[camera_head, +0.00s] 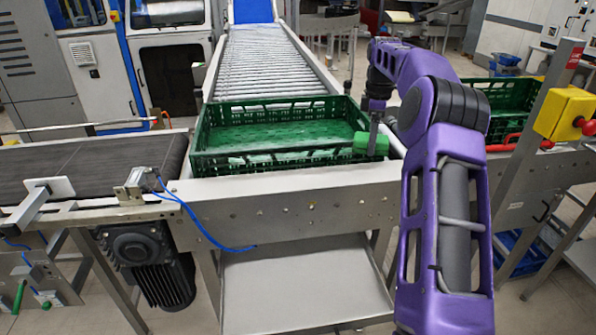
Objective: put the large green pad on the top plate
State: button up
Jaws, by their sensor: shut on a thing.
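A bright green pad (371,144) is held in my gripper (373,132), which points down and is shut on it. The pad hangs at the front right corner of the green crate (270,157) in the picture. I cannot tell whether it touches the crate rim or is just in front of it. A bare grey metal plate (305,285) lies low under the conveyor frame. I cannot tell for sure which surface is the top plate.
The crate stands at the near end of a roller conveyor (272,62). A dark belt (90,168) runs to the left. A second green crate (507,108) is behind my arm at right. A yellow box with a red button (566,114) stands on a post at far right.

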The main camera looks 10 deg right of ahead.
aim_at(366, 179)
notch_tip(366, 179, down, 10)
jog(key=shift+r+b, duration=0.1)
jog(key=shift+b, duration=0.65)
jog(key=o, duration=1.2)
jog(key=shift+f, duration=0.2)
notch_tip(366, 179, up, 12)
jog(key=shift+r+p, duration=0.2)
jog(key=shift+p, duration=0.8)
